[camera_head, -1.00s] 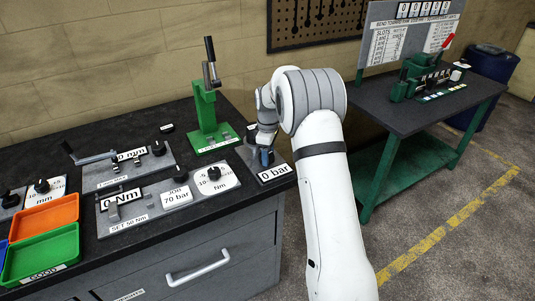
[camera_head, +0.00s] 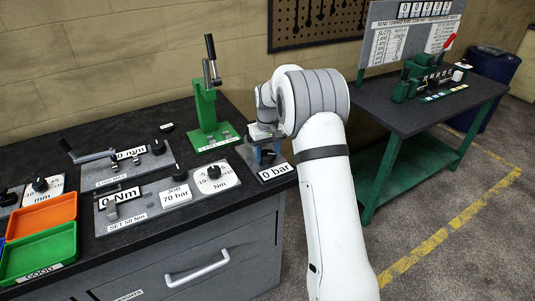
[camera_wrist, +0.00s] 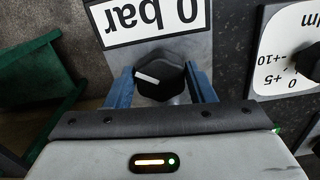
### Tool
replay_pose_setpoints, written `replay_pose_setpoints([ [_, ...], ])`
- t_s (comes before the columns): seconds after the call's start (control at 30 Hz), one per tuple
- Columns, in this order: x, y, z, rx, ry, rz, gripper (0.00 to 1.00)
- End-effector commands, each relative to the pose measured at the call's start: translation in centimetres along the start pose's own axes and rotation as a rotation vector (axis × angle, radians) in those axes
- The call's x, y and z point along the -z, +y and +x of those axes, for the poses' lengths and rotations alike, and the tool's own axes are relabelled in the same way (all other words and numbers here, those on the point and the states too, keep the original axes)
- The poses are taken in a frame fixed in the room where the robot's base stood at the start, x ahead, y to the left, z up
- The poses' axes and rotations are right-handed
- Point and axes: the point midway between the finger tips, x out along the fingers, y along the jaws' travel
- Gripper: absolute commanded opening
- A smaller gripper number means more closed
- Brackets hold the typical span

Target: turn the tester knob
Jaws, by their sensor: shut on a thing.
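The tester is a grey plate with a "0 bar" label (camera_head: 274,172) at the right end of the dark bench. The label also shows upside down in the wrist view (camera_wrist: 150,17). The black tester knob (camera_wrist: 163,74), with a white pointer mark, sits beside the label. My gripper (camera_wrist: 162,86) has its blue fingers on both sides of the knob and is shut on it. In the head view my gripper (camera_head: 266,156) is low over the tester and hides most of the knob.
A green lever press (camera_head: 206,108) stands behind the tester. A separate table (camera_head: 425,120) stands at right.

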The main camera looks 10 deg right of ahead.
Motion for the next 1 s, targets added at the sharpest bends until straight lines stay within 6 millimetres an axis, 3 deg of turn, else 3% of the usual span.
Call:
replay_pose_setpoints([
  [0.6, 0.04, -0.29, 0.02, -0.001, -0.001, 0.537, 0.27],
  [1.0, 0.08, -0.37, 0.01, -0.001, -0.002, 0.701, 0.27],
])
